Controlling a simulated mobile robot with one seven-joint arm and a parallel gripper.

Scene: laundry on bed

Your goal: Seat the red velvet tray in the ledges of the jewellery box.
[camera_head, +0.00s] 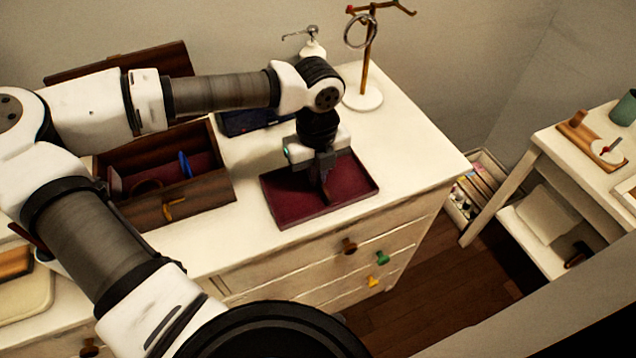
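The red velvet tray (288,205), a shallow tray with a dark rim and deep red lining, lies on the white dresser top right of the jewellery box. The wooden jewellery box (212,190) stands open, its lid (172,58) raised behind; my arm hides part of both. A blue object and other small items show inside it; its ledges cannot be made out. My gripper (326,190) points down over the tray's middle, its fingertips at or just above the lining. The fingers look close together, but whether they are shut or hold anything is unclear.
A dark blue item (238,122) lies behind the tray. A jewellery stand with a ring (366,70) and a white stand (313,47) rise at the back. The dresser top (420,155) is clear to the tray's right. A side table (560,140) stands at far right.

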